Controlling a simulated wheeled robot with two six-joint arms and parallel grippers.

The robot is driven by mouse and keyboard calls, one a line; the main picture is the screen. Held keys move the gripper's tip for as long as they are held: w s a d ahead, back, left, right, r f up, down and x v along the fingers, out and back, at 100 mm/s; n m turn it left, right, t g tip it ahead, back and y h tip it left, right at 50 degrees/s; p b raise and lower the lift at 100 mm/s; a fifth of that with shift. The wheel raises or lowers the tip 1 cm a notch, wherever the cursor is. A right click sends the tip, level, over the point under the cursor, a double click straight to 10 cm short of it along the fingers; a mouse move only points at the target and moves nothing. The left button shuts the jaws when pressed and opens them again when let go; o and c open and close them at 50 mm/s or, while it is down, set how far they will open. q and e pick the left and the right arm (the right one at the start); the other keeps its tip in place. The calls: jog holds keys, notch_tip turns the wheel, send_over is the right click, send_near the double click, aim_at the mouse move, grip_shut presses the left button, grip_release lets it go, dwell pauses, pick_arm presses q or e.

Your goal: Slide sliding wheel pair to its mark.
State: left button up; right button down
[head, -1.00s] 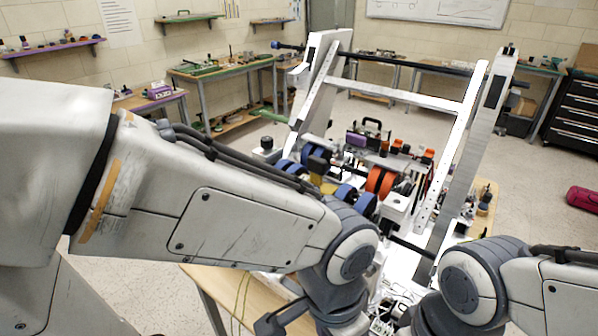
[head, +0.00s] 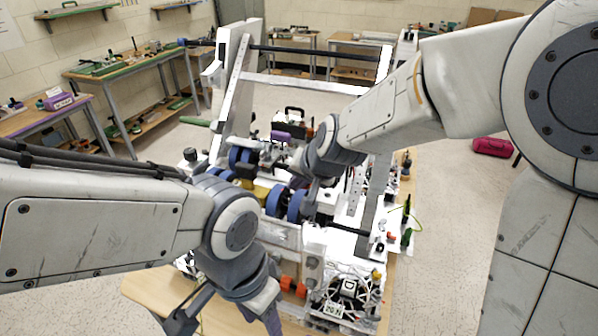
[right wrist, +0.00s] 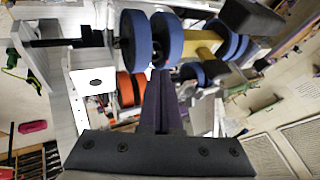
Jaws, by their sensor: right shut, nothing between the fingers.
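A pair of blue wheels shows on a shaft across the white frame in the head view, one wheel (head: 275,201) left of the other (head: 296,206). They also show at the top of the right wrist view (right wrist: 135,42). I cannot tell for certain that this is the sliding pair, and I cannot make out its mark. My right gripper (right wrist: 161,74) is shut and empty, its tips close to the right-hand wheel of the pair; contact is unclear. My left gripper hangs low in the head view, largely hidden, and its jaws cannot be read.
More blue wheels (right wrist: 232,47) sit beyond a yellow part (right wrist: 203,45). Orange wheels (right wrist: 125,88) show below the shaft in the right wrist view. White uprights and a dark crossbar (head: 318,51) rise behind. A wooden table edge (head: 150,290) lies at lower left.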

aim_at(285, 194)
jog(key=x, duration=0.4)
jog(key=shift+f+b, duration=0.1)
jog(key=shift+b, duration=0.25)
